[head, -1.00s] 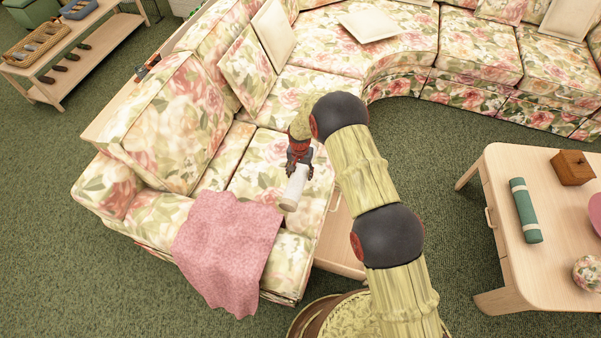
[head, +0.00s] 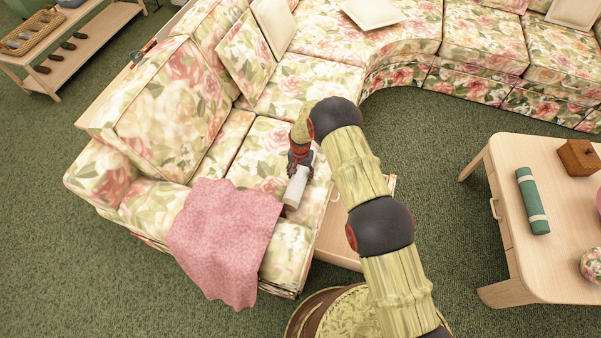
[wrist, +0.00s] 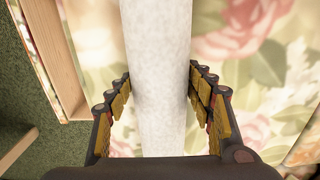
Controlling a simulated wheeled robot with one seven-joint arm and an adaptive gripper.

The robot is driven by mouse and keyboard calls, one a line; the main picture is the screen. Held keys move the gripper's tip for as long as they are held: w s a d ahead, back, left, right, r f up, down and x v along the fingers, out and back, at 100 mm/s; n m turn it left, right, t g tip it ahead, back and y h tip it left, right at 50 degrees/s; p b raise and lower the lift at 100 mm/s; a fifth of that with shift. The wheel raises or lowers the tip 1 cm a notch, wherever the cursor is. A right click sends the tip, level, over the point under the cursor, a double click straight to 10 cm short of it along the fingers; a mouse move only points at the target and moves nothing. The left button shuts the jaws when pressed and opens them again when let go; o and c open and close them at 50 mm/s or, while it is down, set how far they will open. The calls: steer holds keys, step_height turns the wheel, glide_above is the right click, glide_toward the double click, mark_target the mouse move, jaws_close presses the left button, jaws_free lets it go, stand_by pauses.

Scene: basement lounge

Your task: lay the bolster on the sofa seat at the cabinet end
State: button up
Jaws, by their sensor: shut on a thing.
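The bolster is a pale grey-white cylinder (head: 296,193), and my gripper (head: 299,170) is shut on it. In the head view it is over the near part of the floral sofa seat (head: 262,150), close to the seat's right edge. In the wrist view the bolster (wrist: 157,60) runs lengthwise between the two fingers of my gripper (wrist: 158,85), with floral fabric beneath. I cannot tell whether it touches the seat.
A pink throw (head: 225,240) drapes over the sofa's near end. Cushions (head: 247,55) lean on the backrest. A wooden table (head: 510,270) at right holds a green roll (head: 532,200) and a wooden box (head: 578,160). Green carpet lies open between sofa and table.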

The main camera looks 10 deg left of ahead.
stand_by(0.3)
steer(key=o, duration=1.4)
steer(key=shift+o, duration=0.3)
steer(key=shift+f, duration=0.1)
step_height(320, 180, up, 12)
